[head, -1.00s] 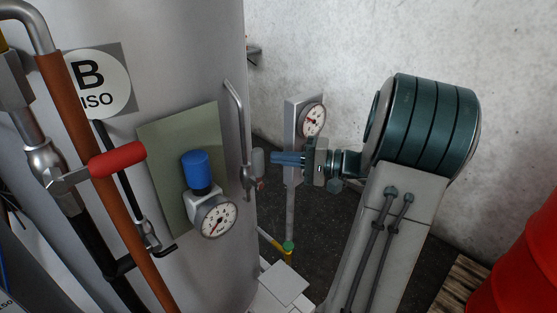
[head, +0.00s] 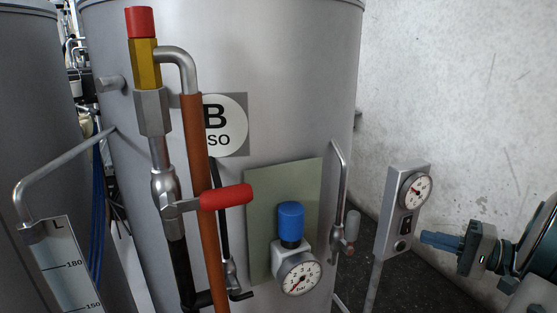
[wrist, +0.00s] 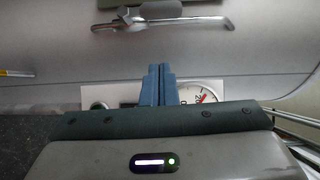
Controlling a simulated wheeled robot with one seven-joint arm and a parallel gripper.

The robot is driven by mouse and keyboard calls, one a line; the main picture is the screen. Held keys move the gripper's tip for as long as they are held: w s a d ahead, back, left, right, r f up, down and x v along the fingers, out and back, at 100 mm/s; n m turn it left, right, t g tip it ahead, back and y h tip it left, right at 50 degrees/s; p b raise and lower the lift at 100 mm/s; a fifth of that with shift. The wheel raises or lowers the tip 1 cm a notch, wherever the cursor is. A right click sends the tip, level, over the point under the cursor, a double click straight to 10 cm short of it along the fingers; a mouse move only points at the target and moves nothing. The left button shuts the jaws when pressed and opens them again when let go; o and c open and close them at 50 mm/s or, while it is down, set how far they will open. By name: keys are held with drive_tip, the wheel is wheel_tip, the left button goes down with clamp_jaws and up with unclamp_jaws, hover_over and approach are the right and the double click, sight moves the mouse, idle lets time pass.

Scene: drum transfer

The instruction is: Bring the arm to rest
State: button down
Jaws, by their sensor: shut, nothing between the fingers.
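My gripper (head: 441,241) shows at the right edge of the head view, with its blue fingers shut and empty. The fingers point left toward a grey post with a gauge and stand apart from the tank. In the wrist view my blue fingers (wrist: 159,84) are together, with nothing between them. Behind them in that view lies a panel with a dial (wrist: 203,94), partly hidden by the fingers and the gripper body. Most of my arm is outside the head view.
A grey tank marked B (head: 290,60) fills the middle. On its front are a red-handled valve (head: 226,197), a blue-capped regulator (head: 291,222) and a pressure gauge (head: 299,274). A grey gauge post (head: 393,205) stands close to my fingertips. A pale wall (head: 460,80) is behind.

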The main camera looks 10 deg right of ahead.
drive_tip(key=a+f+n+g+h, duration=0.3)
drive_tip(key=a+g, duration=0.5)
drive_tip(key=a, duration=0.9)
drive_tip(key=s+a+f+n+h, duration=0.5)
drive_tip(key=s+a+h, duration=0.4)
drive_tip(key=h, duration=0.1)
drive_tip(key=shift+s+a+f+g, duration=0.25)
drive_tip(key=shift+s+g, duration=0.15)
